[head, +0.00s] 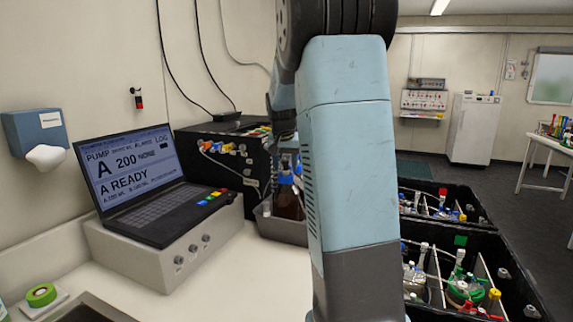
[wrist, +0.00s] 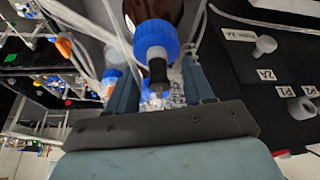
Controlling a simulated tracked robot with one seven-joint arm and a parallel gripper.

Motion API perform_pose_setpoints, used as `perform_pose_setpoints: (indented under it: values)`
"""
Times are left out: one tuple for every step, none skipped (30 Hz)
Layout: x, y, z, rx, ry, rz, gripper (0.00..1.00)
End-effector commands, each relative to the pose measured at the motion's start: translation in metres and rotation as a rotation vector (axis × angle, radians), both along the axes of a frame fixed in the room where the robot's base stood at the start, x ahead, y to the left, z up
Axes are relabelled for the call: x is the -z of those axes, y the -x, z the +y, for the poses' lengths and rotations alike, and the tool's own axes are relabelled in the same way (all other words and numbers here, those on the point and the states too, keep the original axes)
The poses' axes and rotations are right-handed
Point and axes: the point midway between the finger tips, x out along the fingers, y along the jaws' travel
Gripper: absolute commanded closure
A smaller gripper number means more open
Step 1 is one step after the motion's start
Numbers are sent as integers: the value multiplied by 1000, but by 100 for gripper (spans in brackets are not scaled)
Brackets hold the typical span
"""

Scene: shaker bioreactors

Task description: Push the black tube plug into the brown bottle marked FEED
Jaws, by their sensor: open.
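The brown bottle (head: 289,205) stands in a grey tray behind my arm, and its blue cap (head: 285,179) shows above it. In the wrist view the brown glass (wrist: 150,9) is at the top, with the blue cap (wrist: 156,38) facing the camera. A FEED mark is not readable. A black piece that looks like the tube plug (wrist: 157,70) is at the cap's near side, between my fingers. How deep it sits is unclear. My gripper (wrist: 161,76) is open, one finger on each side of the black piece, with gaps visible. My arm hides much of the head view.
A grey tray (head: 283,228) surrounds the bottle. Left of it are a black pump box (head: 225,165) with coloured fittings and a laptop (head: 135,180). Black crates with vessels (head: 465,285) stand at right. Another blue cap (wrist: 112,74) and loose pale tubes lie close to my left finger.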

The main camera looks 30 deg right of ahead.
Motion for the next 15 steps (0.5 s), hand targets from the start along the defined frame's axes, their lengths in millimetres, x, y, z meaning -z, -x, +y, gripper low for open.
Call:
perform_pose_setpoints:
  values:
    - [0,0,0,0,1,-1,48]
    - [0,0,0,0,1,-1,48]
    - [0,0,0,0,1,-1,48]
    - [0,0,0,0,1,-1,48]
    - [-1,0,0,0,0,-1,48]
    - [-2,0,0,0,0,-1,48]
    - [-3,0,1,0,0,-2,48]
    - [-4,1,1,0,0,-2,48]
    - [-7,2,2,-1,0,-3,48]
    - [-10,2,2,-1,0,-4,48]
    - [-14,3,3,-1,0,-4,48]
    - [-19,5,5,-2,0,-5,48]
    - [-24,6,6,-3,2,-4,48]
    - [-29,8,7,-2,1,-5,48]
    - [-36,10,8,-2,1,-5,48]
